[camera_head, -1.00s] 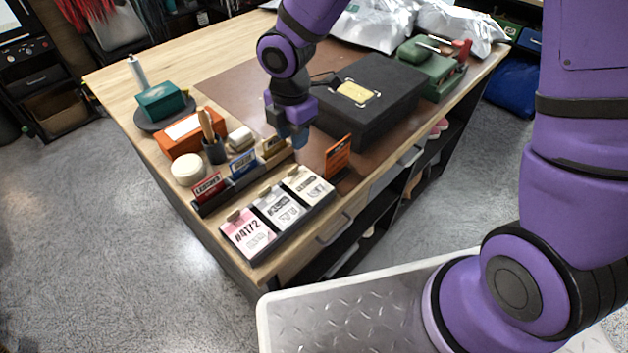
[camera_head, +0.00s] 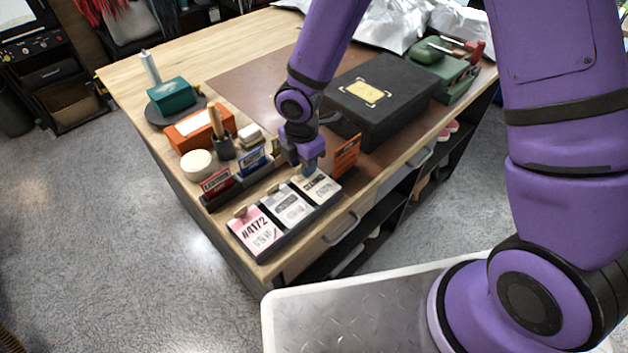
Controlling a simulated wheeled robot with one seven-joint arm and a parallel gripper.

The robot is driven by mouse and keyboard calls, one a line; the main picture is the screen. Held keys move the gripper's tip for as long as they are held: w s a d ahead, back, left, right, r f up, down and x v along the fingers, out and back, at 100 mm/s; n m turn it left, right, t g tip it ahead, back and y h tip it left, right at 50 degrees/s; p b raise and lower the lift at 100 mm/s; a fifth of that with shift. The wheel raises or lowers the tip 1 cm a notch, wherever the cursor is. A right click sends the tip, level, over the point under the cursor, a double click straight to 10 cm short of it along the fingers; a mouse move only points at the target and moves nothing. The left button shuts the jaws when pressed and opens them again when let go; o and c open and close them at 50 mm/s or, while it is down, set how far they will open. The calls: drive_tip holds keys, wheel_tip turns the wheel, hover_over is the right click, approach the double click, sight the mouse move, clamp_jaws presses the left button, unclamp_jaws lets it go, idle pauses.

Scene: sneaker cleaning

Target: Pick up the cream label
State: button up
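The cream label (camera_head: 322,190) lies at the right end of a dark tray (camera_head: 275,251) near the table's front edge. Beside it to the left are a white label (camera_head: 285,205) and a pink label (camera_head: 257,233). My gripper (camera_head: 309,172) points down at the far edge of the cream label and hides part of that edge. Its fingers are small and partly hidden, so I cannot tell whether they are open, or whether they touch the label.
A dark holder with red (camera_head: 217,182) and blue (camera_head: 252,161) cards stands behind the tray. An orange card (camera_head: 347,155) stands upright close to my gripper's right. A large black box (camera_head: 388,92) is behind it. The table's left back (camera_head: 215,55) is bare.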

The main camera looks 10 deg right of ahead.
clamp_jaws()
drive_tip(key=shift+r, duration=0.25)
